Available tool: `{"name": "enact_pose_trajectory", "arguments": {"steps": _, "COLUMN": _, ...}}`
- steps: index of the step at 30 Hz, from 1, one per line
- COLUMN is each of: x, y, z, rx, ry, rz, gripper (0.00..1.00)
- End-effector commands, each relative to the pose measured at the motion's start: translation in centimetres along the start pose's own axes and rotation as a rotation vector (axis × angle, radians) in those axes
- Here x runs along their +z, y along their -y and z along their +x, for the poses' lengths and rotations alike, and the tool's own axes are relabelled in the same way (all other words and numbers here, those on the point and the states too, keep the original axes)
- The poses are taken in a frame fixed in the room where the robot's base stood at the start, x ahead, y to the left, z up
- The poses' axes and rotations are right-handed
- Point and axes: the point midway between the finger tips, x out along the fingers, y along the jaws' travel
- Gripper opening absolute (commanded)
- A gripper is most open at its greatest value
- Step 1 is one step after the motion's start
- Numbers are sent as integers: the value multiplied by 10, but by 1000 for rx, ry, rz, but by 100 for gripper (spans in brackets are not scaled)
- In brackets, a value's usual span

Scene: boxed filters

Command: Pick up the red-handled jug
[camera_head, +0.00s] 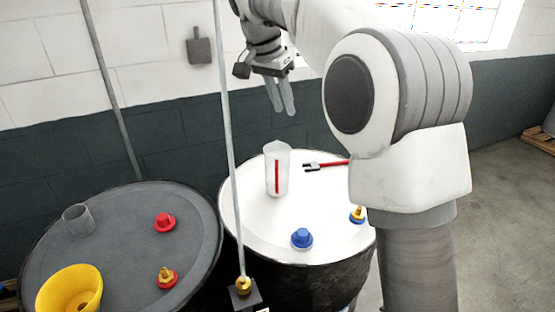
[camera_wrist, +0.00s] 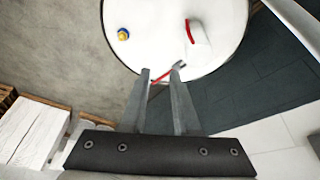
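The jug (camera_head: 280,168) is translucent white with a red vertical handle and stands upright on a white drum top (camera_head: 250,205). In the wrist view the jug (camera_wrist: 202,46) is near the upper right, with its red handle on its left side. My gripper (camera_head: 281,112) hangs above the drum, higher than the jug and apart from it. In the wrist view my gripper (camera_wrist: 161,72) has its two fingers spread, with nothing held between them.
A red-handled tool (camera_head: 326,164) lies right of the jug. Blue (camera_head: 302,239) and yellow-blue (camera_head: 357,215) fittings sit on the same drum. A thin upright pole (camera_head: 229,150) stands left of the jug. A dark drum (camera_head: 125,235) holds a yellow funnel (camera_head: 70,291) and a grey cup (camera_head: 78,220).

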Motion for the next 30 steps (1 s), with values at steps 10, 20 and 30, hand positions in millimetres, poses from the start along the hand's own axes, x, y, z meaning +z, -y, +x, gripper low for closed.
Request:
{"name": "enact_pose_trajectory", "arguments": {"steps": 10, "x": 2, "y": 74, "z": 46, "rx": 87, "ry": 5, "rz": 252, "gripper": 30}}
{"name": "enact_pose_trajectory", "arguments": {"steps": 20, "x": 22, "y": 110, "z": 103, "rx": 180, "ry": -11, "rz": 523, "gripper": 30}}
{"name": "enact_pose_trajectory", "arguments": {"steps": 30, "x": 37, "y": 115, "z": 134, "rx": 230, "ry": -27, "rz": 664, "gripper": 30}}
